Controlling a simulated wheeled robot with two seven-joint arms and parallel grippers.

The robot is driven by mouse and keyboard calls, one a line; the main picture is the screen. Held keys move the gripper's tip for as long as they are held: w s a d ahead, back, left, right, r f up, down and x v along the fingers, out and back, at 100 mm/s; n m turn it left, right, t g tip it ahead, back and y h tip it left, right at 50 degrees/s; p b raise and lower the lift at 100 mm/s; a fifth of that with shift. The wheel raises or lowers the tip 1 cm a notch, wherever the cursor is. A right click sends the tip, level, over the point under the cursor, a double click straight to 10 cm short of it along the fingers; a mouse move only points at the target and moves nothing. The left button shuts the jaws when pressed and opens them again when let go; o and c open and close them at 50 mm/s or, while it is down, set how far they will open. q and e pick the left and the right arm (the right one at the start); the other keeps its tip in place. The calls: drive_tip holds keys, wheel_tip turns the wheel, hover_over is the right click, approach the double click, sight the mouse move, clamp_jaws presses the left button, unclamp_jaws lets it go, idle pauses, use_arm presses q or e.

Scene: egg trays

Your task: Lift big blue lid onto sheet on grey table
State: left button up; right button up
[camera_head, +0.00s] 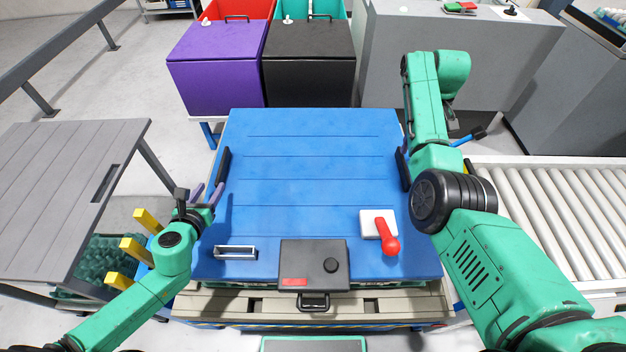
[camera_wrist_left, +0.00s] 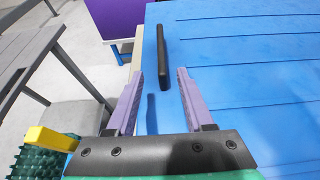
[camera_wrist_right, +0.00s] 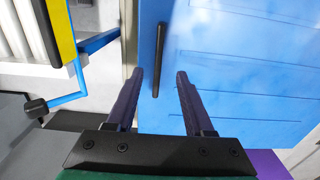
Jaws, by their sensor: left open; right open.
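The big blue lid (camera_head: 310,170) lies flat on a pale crate or pallet in front of me. It has a black bar handle on its left edge (camera_head: 223,166) and another on its right edge (camera_head: 402,170). My left gripper (camera_head: 207,194) is open and empty at the left handle; in the left wrist view the handle (camera_wrist_left: 162,58) stands just beyond the gap between the fingertips. My right gripper (camera_wrist_right: 160,80) is open; the right handle (camera_wrist_right: 158,58) is ahead of its fingertips. The right arm mostly hides that gripper in the head view. I cannot make out a sheet.
A grey slatted table (camera_head: 65,190) stands left. A black box (camera_head: 313,262), a red-handled tool (camera_head: 388,240) and a metal handle (camera_head: 235,252) are at the lid's near side. Purple (camera_head: 215,65) and black (camera_head: 308,65) bins stand behind; a roller conveyor (camera_head: 560,205) is right.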

sight(221, 172)
use_arm(q)
drive_tip(key=x, duration=0.9)
drive_tip(key=shift+w+d, duration=0.15)
drive_tip(key=shift+w, duration=0.05)
use_arm(e)
wheel_tip(221, 172, down, 10)
drive_tip(key=shift+s+d+r, duration=0.1)
drive_tip(key=shift+d+r, duration=0.05)
drive_tip(key=shift+r, duration=0.1)
use_arm(q)
drive_tip(key=shift+r, duration=0.1)
clamp_jaws()
use_arm(e)
clamp_jaws()
